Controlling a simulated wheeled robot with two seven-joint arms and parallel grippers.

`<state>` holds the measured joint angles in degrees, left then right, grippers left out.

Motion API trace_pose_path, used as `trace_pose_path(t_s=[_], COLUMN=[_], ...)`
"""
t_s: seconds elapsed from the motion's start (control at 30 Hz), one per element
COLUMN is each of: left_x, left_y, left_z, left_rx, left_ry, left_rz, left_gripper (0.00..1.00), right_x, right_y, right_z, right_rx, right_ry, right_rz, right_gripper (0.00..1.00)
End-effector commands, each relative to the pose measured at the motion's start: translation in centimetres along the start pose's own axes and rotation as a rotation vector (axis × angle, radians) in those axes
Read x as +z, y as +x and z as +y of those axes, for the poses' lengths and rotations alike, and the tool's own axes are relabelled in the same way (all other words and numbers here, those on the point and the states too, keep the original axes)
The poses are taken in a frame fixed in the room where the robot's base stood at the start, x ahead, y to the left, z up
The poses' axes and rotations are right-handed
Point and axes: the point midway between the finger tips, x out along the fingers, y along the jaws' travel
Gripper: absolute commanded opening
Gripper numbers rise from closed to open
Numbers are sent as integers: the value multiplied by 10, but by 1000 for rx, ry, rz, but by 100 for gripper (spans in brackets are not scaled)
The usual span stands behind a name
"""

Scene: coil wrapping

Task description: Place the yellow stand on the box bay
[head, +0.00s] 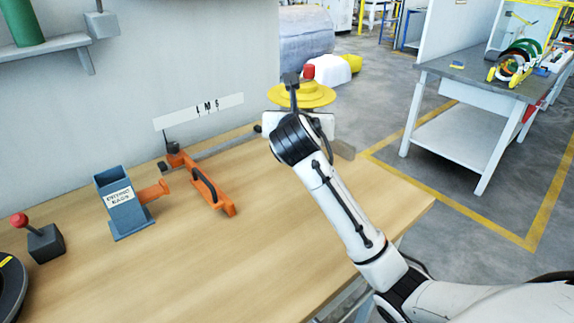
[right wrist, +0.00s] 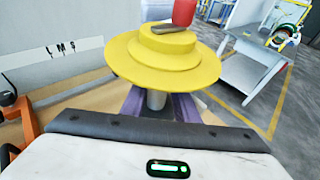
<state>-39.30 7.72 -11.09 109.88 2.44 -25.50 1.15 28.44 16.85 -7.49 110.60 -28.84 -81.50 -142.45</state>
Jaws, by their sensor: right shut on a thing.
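The yellow stand is a stepped round disc (head: 318,95) on a grey post, beyond my right wrist over the table's far right end. In the right wrist view the disc (right wrist: 165,68) sits just ahead of my palm. My right gripper (right wrist: 157,100) has purple fingers on both sides of the post (right wrist: 156,99), shut on it under the disc. A red part (right wrist: 183,12) and a dark piece show above the disc. Whether the post's foot touches anything is hidden. No surface is clearly marked as the box bay; a white "L M S" strip (head: 199,111) is on the wall. My left gripper is not in view.
On the wooden table (head: 230,260) are an orange sealer-like tool (head: 204,184), a blue labelled bin (head: 123,207) and a red-knobbed dark block (head: 45,243). The middle front of the table is clear. A grey workbench (head: 480,85) stands across the floor at right.

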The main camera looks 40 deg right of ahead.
Motion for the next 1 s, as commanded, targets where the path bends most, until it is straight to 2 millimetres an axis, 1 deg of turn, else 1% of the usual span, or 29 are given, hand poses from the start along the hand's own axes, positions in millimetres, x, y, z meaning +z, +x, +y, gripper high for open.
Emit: trace_pose_path(t_s=[0.07, 0.1, 0.2, 0.3, 0.53, 0.7, 0.77, 1.0], left_x=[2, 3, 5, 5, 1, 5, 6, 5], left_y=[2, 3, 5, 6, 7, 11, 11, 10], left_z=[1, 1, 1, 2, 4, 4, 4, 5], left_rx=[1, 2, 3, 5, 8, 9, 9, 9], left_ry=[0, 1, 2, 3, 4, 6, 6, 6], left_rz=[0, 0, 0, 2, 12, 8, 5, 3], left_gripper=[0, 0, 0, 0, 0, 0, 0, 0], right_x=[-7, -14, -33, -47, -64, -87, -91, -90], right_y=[8, 10, 16, 20, 25, 32, 33, 33], right_z=[-2, -3, -3, -3, -3, -3, -3, -3], right_rx=[-2, -3, -3, -2, -3, -4, -3, -3], right_ry=[-1, -2, -1, -2, -1, -1, 0, -1], right_rz=[1, 2, 3, 1, -1, 0, -1, -3], right_gripper=[0, 0, 0, 0, 0, 0, 0, 0])
